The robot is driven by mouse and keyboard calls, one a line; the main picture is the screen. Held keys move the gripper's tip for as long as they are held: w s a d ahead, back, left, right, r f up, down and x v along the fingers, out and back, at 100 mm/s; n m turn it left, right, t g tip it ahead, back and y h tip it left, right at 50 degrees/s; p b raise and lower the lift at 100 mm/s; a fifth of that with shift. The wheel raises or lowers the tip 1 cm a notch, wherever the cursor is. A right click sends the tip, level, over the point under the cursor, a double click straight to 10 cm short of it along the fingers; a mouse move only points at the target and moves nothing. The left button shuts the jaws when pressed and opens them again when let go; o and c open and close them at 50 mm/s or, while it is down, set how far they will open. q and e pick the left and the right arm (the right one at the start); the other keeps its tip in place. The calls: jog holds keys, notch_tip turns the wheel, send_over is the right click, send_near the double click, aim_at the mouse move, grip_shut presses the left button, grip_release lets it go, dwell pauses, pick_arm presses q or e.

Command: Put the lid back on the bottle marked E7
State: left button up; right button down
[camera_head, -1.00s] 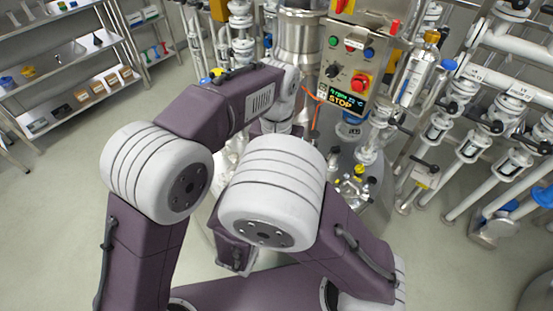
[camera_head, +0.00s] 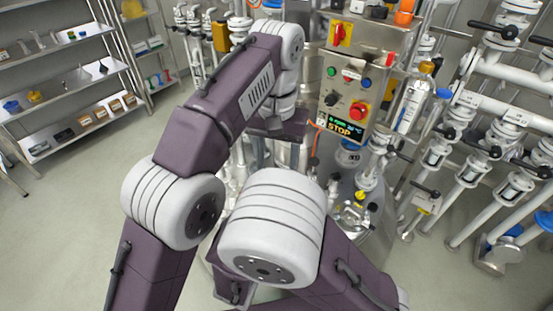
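No marking E7 is readable in the head view, and I cannot pick out the bottle or its lid for certain.
A steel control box (camera_head: 352,75) with buttons and a lit STOP display stands beyond my arms. Valves and pipes (camera_head: 470,165) crowd the right. A steel vessel lid with fittings (camera_head: 352,212) lies below the box. Shelves (camera_head: 65,85) stand at left, with clear floor before them.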

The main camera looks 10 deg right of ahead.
dwell(0.3)
pick_arm(q)
jog(key=w+a+f+n, duration=0.3)
jog(key=w+a+f, duration=0.1)
jog(key=a+f, duration=0.85)
jog(key=s+a+f+n+t, duration=0.1)
jog(key=s+a+f+n, duration=0.1)
jog(key=s+a+f, duration=0.8)
jog(key=s+a, duration=0.3)
jog(key=a, duration=0.1)
jog(key=shift+a+n, duration=0.15)
jog(key=shift+n, duration=0.15)
